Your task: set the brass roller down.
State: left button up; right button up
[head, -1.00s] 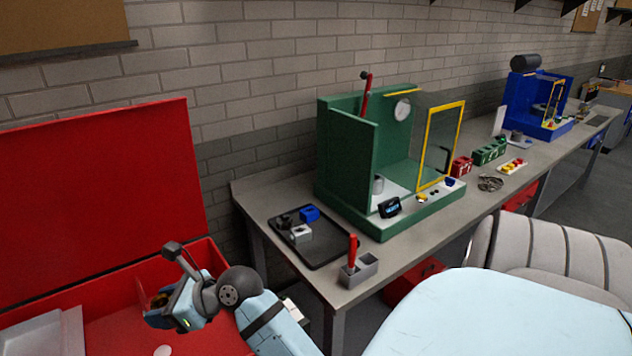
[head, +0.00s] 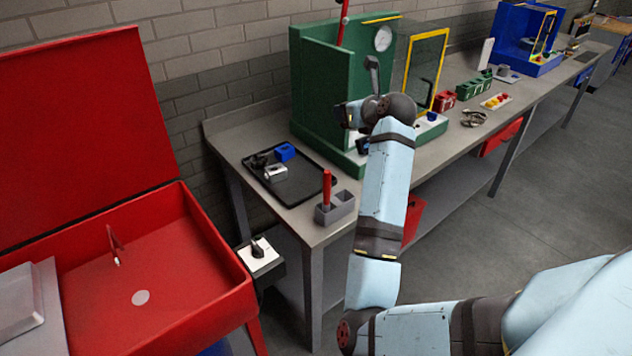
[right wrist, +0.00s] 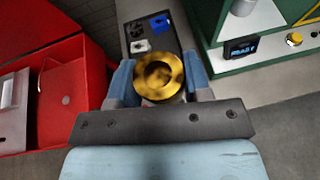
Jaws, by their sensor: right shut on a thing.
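The brass roller (right wrist: 160,78) is a gold ring-shaped piece with a dark recess in its end, seen close up in the right wrist view. My right gripper (right wrist: 160,84) is shut on it, one blue finger on each side. In the head view my right gripper (head: 350,115) is in front of the green machine (head: 320,88), over the bench's near side. I cannot make out the roller there. My left gripper is in neither view.
A black tray (head: 302,182) with a blue block (head: 285,152) and grey parts lies on the grey bench (head: 232,136). A grey holder (head: 336,208) with a red-handled tool stands at the bench's front edge. The red basin (head: 185,262) is at left.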

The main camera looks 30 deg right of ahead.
jog(key=w+d+m+g+h+b, duration=0.2)
jog(key=d+m+h, duration=0.4)
jog(key=d, duration=0.8)
jog(key=w+d+f+m+g+h+b, duration=0.2)
jog(key=w+d+f+m+g+h, duration=0.1)
jog(key=d+f+m+h, duration=0.15)
jog(key=w+a+f+m+g+b, duration=0.1)
jog(key=w+a+f+b, duration=0.1)
jog(key=w+a, duration=0.55)
jog(key=w+a+f+g+b, duration=0.15)
jog(key=w+a, duration=0.25)
jog(key=a, duration=0.7)
jog(key=shift+h, duration=0.35)
notch_tip(320, 180, down, 16)
jog(key=shift+w+d+r, duration=0.1)
jog(key=shift+w+d, duration=0.05)
notch_tip(320, 180, down, 4)
jog(key=shift+f, duration=0.2)
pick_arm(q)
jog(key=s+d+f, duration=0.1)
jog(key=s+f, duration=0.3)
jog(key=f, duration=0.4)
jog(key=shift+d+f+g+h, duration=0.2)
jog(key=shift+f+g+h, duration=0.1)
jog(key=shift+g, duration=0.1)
